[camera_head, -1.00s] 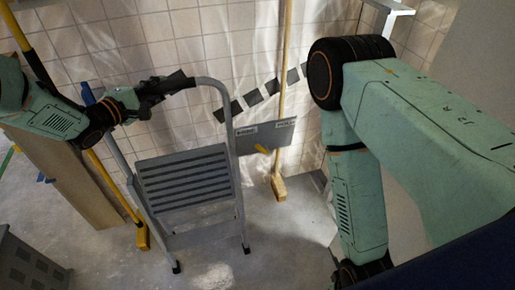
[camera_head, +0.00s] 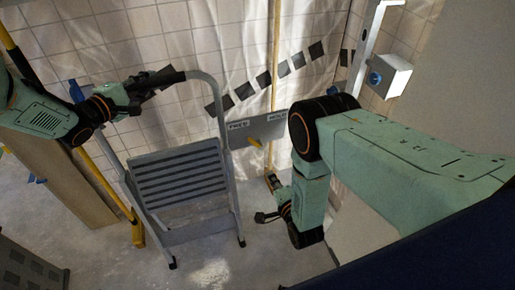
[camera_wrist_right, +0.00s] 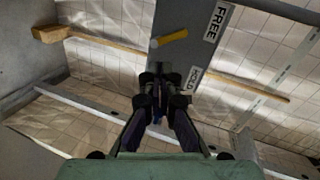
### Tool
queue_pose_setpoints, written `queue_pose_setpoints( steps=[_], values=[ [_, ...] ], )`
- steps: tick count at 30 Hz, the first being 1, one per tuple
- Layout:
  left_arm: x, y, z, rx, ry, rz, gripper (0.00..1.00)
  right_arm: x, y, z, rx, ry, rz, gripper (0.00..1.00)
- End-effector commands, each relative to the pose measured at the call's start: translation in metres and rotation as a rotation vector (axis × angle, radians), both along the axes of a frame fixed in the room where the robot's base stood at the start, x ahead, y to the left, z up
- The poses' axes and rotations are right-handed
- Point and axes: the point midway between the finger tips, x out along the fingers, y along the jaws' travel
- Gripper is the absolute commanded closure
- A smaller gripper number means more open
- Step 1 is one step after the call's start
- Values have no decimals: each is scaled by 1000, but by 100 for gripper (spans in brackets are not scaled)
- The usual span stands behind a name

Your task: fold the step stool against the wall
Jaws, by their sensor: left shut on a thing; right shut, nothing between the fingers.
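The grey step stool (camera_head: 180,178) stands on the floor before the tiled wall, its ribbed step facing me. My left gripper (camera_head: 160,84) is shut on the dark top rail of its hoop handle. A grey plate (camera_head: 270,128) beside the handle carries FREE and HOLD labels and a yellow lever (camera_head: 255,143). My right gripper (camera_head: 263,216) is low, right of the stool and apart from it. In the right wrist view this gripper (camera_wrist_right: 161,72) is shut and empty, with the plate (camera_wrist_right: 185,60) and yellow lever (camera_wrist_right: 170,38) beyond its fingertips.
A wooden-handled broom (camera_head: 273,182) leans on the wall behind the plate. A yellow pole (camera_head: 107,185) and a brown board (camera_head: 65,187) stand left of the stool. A grey box (camera_head: 30,268) is at lower left. A white post with a box (camera_head: 390,75) is at upper right.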

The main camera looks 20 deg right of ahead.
Motion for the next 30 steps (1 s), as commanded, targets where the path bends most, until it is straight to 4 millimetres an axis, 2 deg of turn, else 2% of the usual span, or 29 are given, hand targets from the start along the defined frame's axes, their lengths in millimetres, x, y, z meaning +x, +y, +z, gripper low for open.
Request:
queue_pose_setpoints(
  steps=[4,11,30],
  values=[
    [1,0,2,-2,-5,0,100,3,0,11,125,-51,-31,100],
    [1,0,3,-2,-5,0,100,11,0,11,184,-58,-44,100],
    [1,0,4,-3,-6,1,100,94,0,-8,180,-56,-44,100]
  ],
)
